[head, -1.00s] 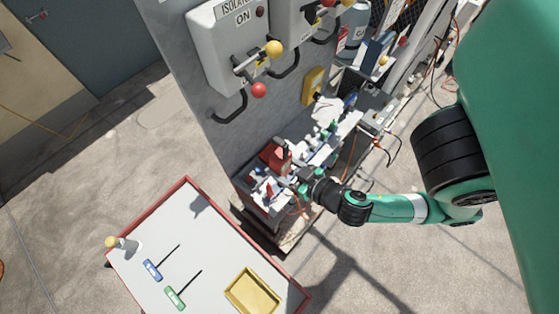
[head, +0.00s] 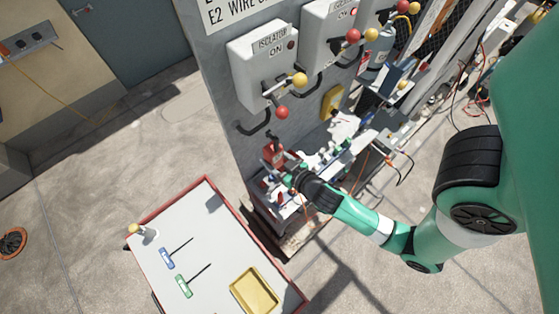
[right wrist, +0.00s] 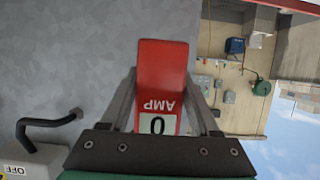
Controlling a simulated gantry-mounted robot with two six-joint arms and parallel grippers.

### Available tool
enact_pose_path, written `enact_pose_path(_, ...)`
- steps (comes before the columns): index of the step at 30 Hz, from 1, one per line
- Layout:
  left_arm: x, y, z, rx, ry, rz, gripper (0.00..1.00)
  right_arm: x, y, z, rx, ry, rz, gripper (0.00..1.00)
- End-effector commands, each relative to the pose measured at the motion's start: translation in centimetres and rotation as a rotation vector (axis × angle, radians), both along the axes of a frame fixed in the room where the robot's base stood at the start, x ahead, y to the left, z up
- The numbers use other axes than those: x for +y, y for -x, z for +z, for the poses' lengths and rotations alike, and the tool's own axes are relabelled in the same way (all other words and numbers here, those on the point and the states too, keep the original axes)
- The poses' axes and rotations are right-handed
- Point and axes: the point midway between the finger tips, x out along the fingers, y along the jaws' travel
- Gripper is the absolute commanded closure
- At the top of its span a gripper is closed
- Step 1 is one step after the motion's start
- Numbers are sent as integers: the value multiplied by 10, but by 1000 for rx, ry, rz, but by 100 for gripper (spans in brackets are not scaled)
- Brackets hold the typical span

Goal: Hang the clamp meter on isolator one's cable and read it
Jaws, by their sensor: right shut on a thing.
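The red clamp meter (head: 272,154) is in my right gripper (head: 279,171), near the grey panel and above the cluttered shelf. In the right wrist view, the two fingers hold the meter (right wrist: 162,70) by its sides; its face reads AMP, upside down, with a 0 on the display. The leftmost isolator box (head: 263,62) is labelled ISOLATOR and ON; its number is not legible. A short black cable (head: 255,127) loops out below it, above and left of the meter, apart from it. A black cable (right wrist: 48,123) also shows left of the meter in the right wrist view. My left gripper is out of view.
A second isolator box (head: 328,35) hangs to the right. A yellow box (head: 332,101) is on the panel below. A red-edged table (head: 186,193) with a blue tool (head: 167,258), a green tool (head: 184,287) and a yellow tray (head: 253,290) stands at front left.

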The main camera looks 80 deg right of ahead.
Motion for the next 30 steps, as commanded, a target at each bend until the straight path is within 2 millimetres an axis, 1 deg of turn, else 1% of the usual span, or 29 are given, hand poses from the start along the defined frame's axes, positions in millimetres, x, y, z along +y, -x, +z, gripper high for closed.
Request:
enact_pose_path(1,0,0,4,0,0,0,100,-3,-4,3,-2,2,-1,100)
enact_pose_path(8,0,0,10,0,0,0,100,-16,-22,3,-2,2,-1,100)
enact_pose_path(21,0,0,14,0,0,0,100,-39,-55,2,-3,2,0,100)
enact_pose_path(22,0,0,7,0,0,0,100,-38,-54,-6,-1,2,1,100)
enact_pose_path(24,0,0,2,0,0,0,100,-38,-53,-11,-1,2,1,100)
enact_pose_path(30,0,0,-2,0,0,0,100,-38,-53,-16,-1,2,1,100)
